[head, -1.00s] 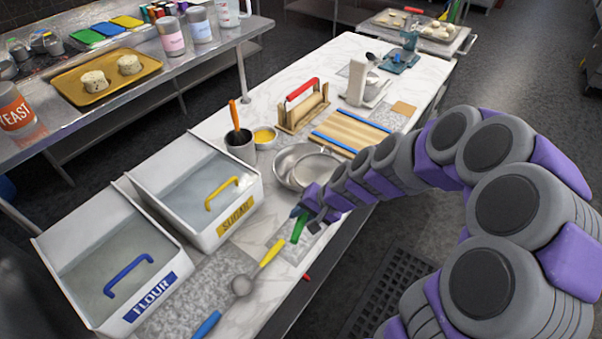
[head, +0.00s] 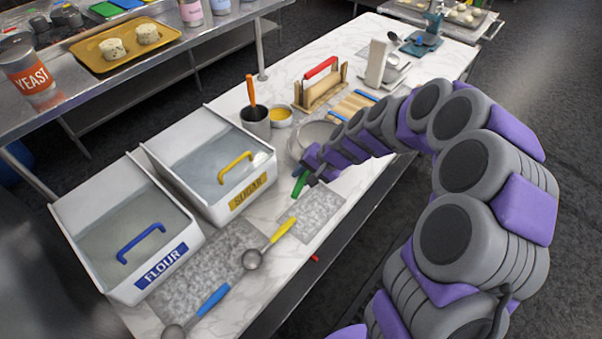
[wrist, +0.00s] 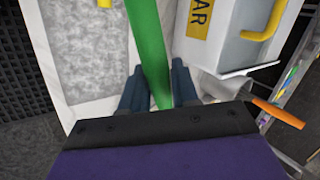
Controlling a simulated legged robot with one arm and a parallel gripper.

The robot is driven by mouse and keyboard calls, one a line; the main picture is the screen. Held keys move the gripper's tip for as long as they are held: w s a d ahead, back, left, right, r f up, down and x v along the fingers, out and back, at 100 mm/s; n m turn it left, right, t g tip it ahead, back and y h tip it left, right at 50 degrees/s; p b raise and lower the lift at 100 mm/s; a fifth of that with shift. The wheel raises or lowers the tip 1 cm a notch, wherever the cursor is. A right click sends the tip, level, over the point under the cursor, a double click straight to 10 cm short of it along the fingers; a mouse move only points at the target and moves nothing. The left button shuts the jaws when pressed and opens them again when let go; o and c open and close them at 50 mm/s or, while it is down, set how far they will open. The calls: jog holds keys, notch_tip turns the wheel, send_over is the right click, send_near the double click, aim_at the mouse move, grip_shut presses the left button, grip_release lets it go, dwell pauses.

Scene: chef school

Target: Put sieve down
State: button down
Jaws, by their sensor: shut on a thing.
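My gripper (head: 308,176) is over the worktop, to the right of the sugar bin. It is shut on a green handle (head: 299,185), which also shows between its fingers in the wrist view (wrist: 150,50). I cannot tell whether the handle touches the worktop.
The sugar bin (head: 215,158) and flour bin (head: 110,225) stand left. Yellow-handled (head: 280,231) and blue-handled (head: 212,299) scoops lie nearer.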

jog(key=shift+w+a+f+b, duration=0.3)
jog(key=shift+w+f+b, duration=0.05)
jog(key=shift+w+f, duration=0.6)
jog(key=shift+w+a+f+b, duration=0.25)
jog(key=shift+w+f+b, duration=0.05)
jog(key=shift+w+f, duration=0.6)
jog(key=shift+s+f, duration=0.1)
jog(key=shift+f, duration=0.55)
jog(key=c, duration=0.8)
grip_release()
jog(key=shift+c, duration=0.2)
